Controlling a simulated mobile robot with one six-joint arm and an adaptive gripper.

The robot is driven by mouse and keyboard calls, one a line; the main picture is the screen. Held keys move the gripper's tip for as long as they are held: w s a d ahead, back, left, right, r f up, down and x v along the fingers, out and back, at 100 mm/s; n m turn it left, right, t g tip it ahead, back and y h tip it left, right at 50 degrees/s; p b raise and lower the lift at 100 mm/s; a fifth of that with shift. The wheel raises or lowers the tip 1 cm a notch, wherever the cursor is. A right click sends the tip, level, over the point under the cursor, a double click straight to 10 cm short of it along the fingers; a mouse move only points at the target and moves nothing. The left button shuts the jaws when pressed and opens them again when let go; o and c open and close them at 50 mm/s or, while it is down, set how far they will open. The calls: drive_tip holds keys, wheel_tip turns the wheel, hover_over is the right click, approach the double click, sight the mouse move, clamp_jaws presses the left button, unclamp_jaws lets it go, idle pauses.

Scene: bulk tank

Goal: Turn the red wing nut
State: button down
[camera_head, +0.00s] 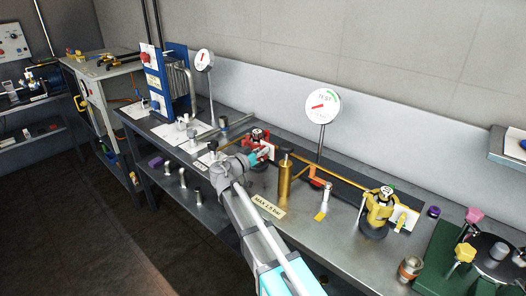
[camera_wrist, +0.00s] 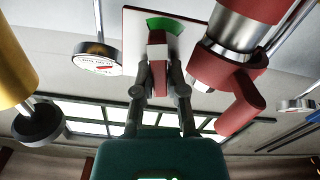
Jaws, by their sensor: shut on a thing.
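The red wing nut (camera_wrist: 157,48) shows in the wrist view as a small red piece with a pale face, in front of a white card with a green arc. My gripper (camera_wrist: 158,72) is shut on it, one finger on each side. In the head view my gripper (camera_head: 257,157) reaches the red fitting (camera_head: 258,138) on the bench from the front left, and the wing nut is mostly hidden there. The red body with a silver cylinder (camera_wrist: 238,65) stands just right of my fingers in the wrist view.
A brass cylinder (camera_head: 285,180) stands close to the right of my gripper. A yellow fitting (camera_head: 379,208) with a white card is farther right. A round gauge (camera_head: 322,105) on a stem stands behind. A blue-framed unit (camera_head: 168,80) is at the left.

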drive_tip(key=n, duration=0.7)
drive_tip(key=shift+w+a+f, duration=0.15)
drive_tip(key=shift+a+f, duration=0.05)
drive_tip(key=shift+f, duration=0.1)
drive_tip(key=n, duration=0.4)
drive_tip(key=shift+f+b, duration=0.15)
drive_tip(key=shift+b, duration=0.25)
drive_tip(key=n, duration=0.4)
drive_tip(key=shift+a+f, duration=0.1)
drive_tip(key=shift+f, duration=0.1)
drive_tip(key=c, duration=1)
unclamp_jaws()
drive_tip(key=shift+o, duration=0.2)
drive_tip(key=v, duration=1.2)
